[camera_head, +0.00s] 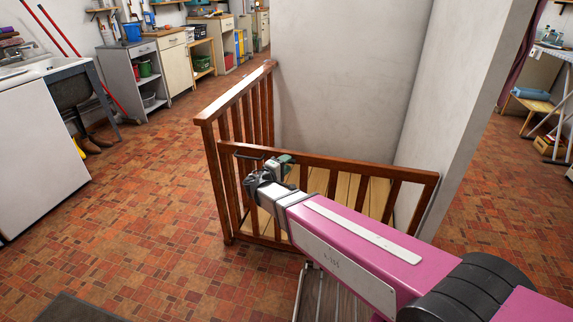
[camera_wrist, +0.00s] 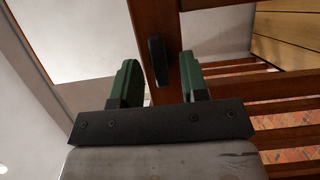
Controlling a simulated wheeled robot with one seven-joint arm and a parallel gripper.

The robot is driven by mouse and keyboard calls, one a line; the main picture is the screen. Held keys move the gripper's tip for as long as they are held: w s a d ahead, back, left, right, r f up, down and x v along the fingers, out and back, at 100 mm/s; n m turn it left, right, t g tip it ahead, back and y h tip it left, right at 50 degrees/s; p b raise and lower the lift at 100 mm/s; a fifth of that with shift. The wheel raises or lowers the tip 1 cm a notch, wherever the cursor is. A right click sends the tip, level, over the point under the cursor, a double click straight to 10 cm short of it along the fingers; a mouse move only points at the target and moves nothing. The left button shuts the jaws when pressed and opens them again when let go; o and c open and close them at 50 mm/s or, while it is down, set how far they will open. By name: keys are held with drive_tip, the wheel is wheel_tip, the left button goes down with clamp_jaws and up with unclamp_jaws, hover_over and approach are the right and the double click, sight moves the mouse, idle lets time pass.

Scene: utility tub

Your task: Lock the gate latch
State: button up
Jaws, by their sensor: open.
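The wooden gate (camera_head: 330,165) of reddish-brown slats spans the opening between the railing's corner and the white wall. A dark, rounded, elongated piece, seemingly the latch (camera_wrist: 158,60), lies against a wooden upright in the wrist view. My gripper (camera_head: 283,162) is at the gate's top rail near its left end. In the wrist view its two green fingers (camera_wrist: 159,77) are apart, one on each side of the dark piece, with visible gaps. I cannot tell whether the latch is locked. My wrist hides part of the gate's left end in the head view.
A wooden railing (camera_head: 235,108) runs back from the gate's left end. The white wall (camera_head: 425,105) stands close on the right. A white appliance (camera_head: 42,150) is at the far left. The tiled floor (camera_head: 150,190) left of the gate is clear.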

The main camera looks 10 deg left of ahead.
drive_tip(key=shift+w+d, duration=0.2)
drive_tip(key=shift+w, duration=0.15)
clamp_jaws()
drive_tip(key=shift+d+f+n+t+y, duration=0.1)
drive_tip(key=shift+n+t+y, duration=0.95)
drive_tip(key=shift+n, duration=2.7)
drive_tip(key=shift+d+f+n+t+y, duration=0.15)
drive_tip(key=shift+n+t+y, duration=0.9)
drive_tip(key=shift+n, duration=2.65)
drive_tip(key=shift+d+f+n+t+y, duration=0.1)
drive_tip(key=shift+n+t+y, duration=0.95)
drive_tip(key=shift+n, duration=2.7)
